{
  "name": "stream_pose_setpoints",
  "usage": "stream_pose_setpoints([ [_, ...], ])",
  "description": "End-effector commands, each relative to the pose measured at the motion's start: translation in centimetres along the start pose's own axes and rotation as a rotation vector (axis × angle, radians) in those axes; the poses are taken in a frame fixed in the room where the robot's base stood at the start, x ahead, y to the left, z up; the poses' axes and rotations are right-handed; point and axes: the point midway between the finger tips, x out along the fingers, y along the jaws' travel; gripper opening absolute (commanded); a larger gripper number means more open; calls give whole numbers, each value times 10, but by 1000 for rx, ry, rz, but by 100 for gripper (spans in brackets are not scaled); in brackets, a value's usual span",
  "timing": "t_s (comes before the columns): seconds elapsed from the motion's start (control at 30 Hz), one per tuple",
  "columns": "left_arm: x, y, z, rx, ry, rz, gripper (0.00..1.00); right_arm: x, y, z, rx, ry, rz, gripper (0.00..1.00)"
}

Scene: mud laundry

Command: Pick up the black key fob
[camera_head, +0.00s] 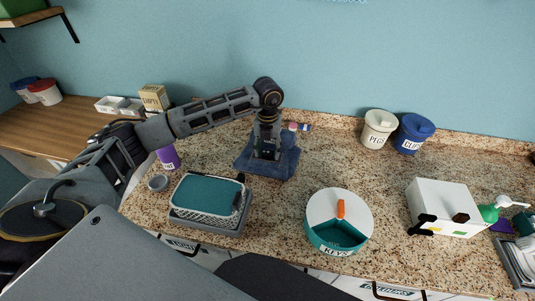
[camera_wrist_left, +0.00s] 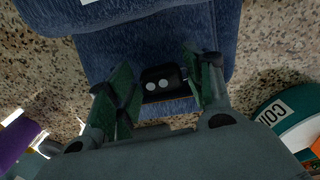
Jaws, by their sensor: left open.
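The black key fob (camera_wrist_left: 162,84) has two pale round buttons and lies on folded blue denim (camera_wrist_left: 140,48) in the left wrist view. The denim also shows on the counter in the head view (camera_head: 249,164). My left gripper (camera_wrist_left: 160,88) is open, with its green-padded fingers on either side of the fob. I cannot tell whether they touch it. In the head view my left gripper (camera_head: 267,153) points down over the denim and largely hides the fob. My right gripper is not in view.
A round teal KEYS container (camera_head: 322,236) with a partial white lid stands to the right. A white box (camera_head: 447,203) is farther right. Lidded tubs (camera_head: 377,130) stand at the back. Bare counter lies between.

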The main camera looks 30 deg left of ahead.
Motion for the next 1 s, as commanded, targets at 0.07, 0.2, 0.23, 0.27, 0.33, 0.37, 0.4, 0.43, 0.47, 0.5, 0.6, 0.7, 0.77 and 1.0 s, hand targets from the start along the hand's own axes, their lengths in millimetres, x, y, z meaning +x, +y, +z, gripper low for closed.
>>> stream_pose_setpoints([
  [0.07,0,0,0,0,0,0,52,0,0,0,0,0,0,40],
  [0.2,0,0,0,0,0,0,52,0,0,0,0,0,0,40],
  [0.23,0,0,0,0,0,0,52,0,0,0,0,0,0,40],
  [0.27,0,0,0,0,0,0,48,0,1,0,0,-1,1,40],
  [0.33,0,0,0,0,0,0,39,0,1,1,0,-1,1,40],
  [0.37,0,0,0,0,0,0,35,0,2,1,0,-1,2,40],
  [0.4,0,0,0,0,0,0,30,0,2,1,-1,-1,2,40],
  [0.43,0,0,0,0,0,0,26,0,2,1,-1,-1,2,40],
  [0.47,0,0,0,0,0,0,22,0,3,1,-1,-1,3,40],
  [0.5,0,0,0,0,0,0,20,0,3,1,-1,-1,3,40],
  [0.6,-1,0,0,0,0,-1,20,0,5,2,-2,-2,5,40],
  [0.7,-1,0,0,0,0,-1,20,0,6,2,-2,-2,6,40],
  [0.77,-1,0,0,0,-1,-1,20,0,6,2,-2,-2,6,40],
  [1.0,-14,-1,1,0,-2,-2,20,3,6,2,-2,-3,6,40],
])
